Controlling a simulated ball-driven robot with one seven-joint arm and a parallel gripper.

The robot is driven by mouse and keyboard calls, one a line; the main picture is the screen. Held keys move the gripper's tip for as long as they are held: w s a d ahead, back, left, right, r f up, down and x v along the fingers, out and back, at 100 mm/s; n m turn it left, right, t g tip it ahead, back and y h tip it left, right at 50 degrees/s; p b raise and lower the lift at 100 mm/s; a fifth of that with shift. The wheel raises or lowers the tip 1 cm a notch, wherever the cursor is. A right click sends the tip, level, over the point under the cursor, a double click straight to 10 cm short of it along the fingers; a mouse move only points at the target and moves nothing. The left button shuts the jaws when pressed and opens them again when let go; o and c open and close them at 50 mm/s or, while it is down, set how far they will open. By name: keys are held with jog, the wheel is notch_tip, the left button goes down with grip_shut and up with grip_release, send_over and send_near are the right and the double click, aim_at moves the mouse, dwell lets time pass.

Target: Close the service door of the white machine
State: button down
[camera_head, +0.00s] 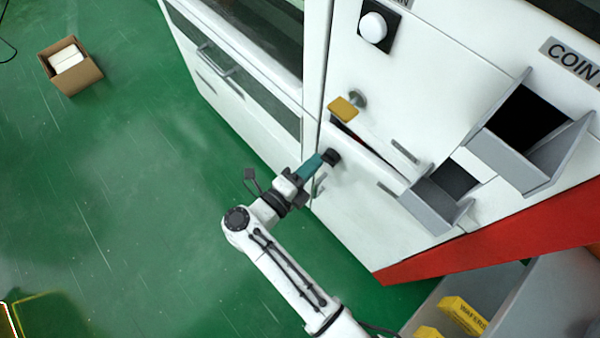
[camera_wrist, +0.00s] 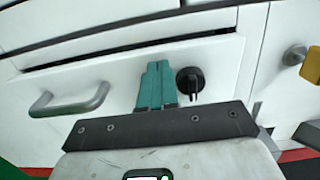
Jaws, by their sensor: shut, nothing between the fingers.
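The white machine (camera_head: 375,85) has a white service door (camera_head: 352,190) low on its front. The door stands slightly open, with a dark gap along its top edge. It has a black knob (camera_head: 331,156) and a grey bar handle (camera_head: 320,185). In the wrist view the door (camera_wrist: 120,85) fills the middle, with the handle (camera_wrist: 70,102) at left and the knob (camera_wrist: 190,80) right of my fingers. My gripper (camera_head: 318,162) has teal fingers, shut and empty, at the door's front beside the knob. The fingertips (camera_wrist: 158,66) look close to the door; contact is unclear.
A yellow tag (camera_head: 343,108) sticks out above the door. Grey trays (camera_head: 430,207) project from the machine at right. A bin with yellow packets (camera_head: 462,314) stands at lower right. A cardboard box (camera_head: 78,85) lies far left. Green floor (camera_head: 130,200) is open at left.

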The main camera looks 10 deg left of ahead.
aim_at(325, 151)
jog(key=shift+w+d, duration=0.2)
jog(key=shift+w, duration=0.1)
jog(key=w+b, duration=0.1)
jog(key=w+d+m+g+h+b, duration=0.1)
jog(key=w+d+h, duration=0.1)
jog(key=shift+w+r+m+b, duration=0.1)
jog(key=shift+w+m+b, duration=0.2)
jog(key=shift+b, duration=0.1)
dwell(0.4)
